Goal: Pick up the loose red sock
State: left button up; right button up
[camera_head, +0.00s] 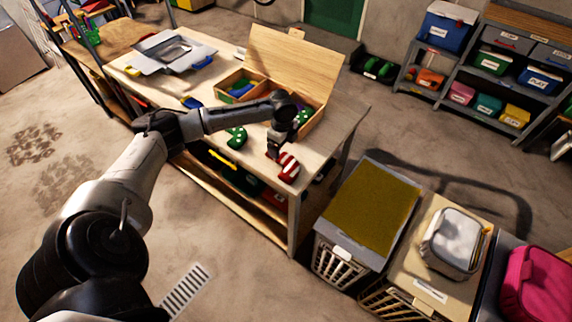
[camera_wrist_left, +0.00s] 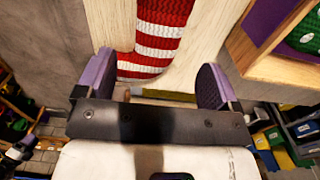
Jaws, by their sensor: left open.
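The loose red sock (camera_head: 288,167), with white stripes, lies near the front right edge of the wooden workbench (camera_head: 205,100). In the left wrist view the sock (camera_wrist_left: 162,35) lies flat on the pale wood, ahead of and partly between the fingers. My left gripper (camera_head: 274,153) is just beside and above the sock in the head view. Its two purple-padded fingers (camera_wrist_left: 155,68) are apart, with nothing gripped between them. Whether a finger touches the sock cannot be told. My right gripper is in neither view.
An open wooden box (camera_head: 268,85) with compartments stands behind the gripper; its wall (camera_wrist_left: 268,68) is close on the right in the wrist view. A green spotted sock (camera_head: 237,136) lies left of the gripper. Lidded hampers (camera_head: 368,205) stand on the floor to the right.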

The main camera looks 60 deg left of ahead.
aim_at(282, 155)
pick_arm(q)
jog(key=shift+s+a+f+b, duration=0.1)
jog(key=shift+f+b, duration=0.2)
jog(key=shift+f, duration=1.15)
jog(key=shift+s+f+b, duration=0.1)
jog(key=shift+f+b, duration=0.15)
jog(key=shift+f, duration=1.15)
jog(key=shift+c, duration=0.3)
jog(key=c, duration=1)
jog(key=shift+o, duration=0.2)
jog(key=shift+r, duration=0.1)
